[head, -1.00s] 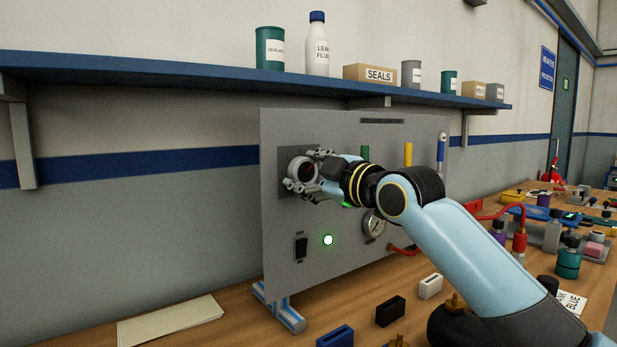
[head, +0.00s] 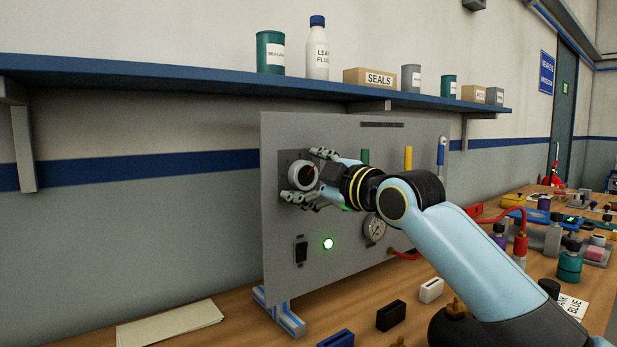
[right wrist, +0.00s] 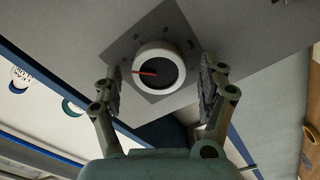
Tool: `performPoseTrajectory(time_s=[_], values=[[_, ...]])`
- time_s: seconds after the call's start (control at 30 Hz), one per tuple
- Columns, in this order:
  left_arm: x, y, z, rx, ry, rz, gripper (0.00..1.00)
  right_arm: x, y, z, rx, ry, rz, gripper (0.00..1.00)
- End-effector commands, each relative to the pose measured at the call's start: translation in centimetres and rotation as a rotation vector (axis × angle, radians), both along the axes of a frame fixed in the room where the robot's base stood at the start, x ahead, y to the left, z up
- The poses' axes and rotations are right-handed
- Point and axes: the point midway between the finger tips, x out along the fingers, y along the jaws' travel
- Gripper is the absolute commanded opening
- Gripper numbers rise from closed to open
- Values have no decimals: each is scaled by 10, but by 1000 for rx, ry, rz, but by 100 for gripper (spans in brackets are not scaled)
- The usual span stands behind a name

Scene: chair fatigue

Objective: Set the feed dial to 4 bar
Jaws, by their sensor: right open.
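The feed dial (head: 302,175) is a round knob with a white rim, a dark face and a red pointer, on a dark square plate on the grey upright panel (head: 345,250). It also shows in the right wrist view (right wrist: 158,70), its red pointer toward the left of that picture. My right gripper (head: 305,175) is open in front of the panel, its fingers apart on either side of the dial. In the right wrist view a gap shows between the dial and each finger. The scale marks are too small to read. My left gripper is out of view.
A pressure gauge (head: 374,228), a lit green lamp (head: 328,244) and a black switch (head: 301,249) sit lower on the panel. A blue shelf (head: 200,79) with bottles and boxes runs above. Small blocks and a paper stack (head: 170,324) lie on the bench.

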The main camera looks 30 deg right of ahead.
Motion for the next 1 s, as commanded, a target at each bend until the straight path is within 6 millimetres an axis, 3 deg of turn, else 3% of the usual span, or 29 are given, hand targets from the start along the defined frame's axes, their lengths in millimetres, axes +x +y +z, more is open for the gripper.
performPoseTrajectory(time_s=[0.17,0.27,0.6,0.8,1.0], values=[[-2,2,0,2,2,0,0,-4,-1,0,-1,0,0,76],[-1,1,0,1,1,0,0,-17,-3,-1,-4,1,-2,76],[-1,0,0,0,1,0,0,-94,-12,-1,-11,3,6,76],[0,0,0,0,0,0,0,-113,-16,-1,-6,1,0,76],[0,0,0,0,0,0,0,-119,-16,0,0,-1,2,76]])
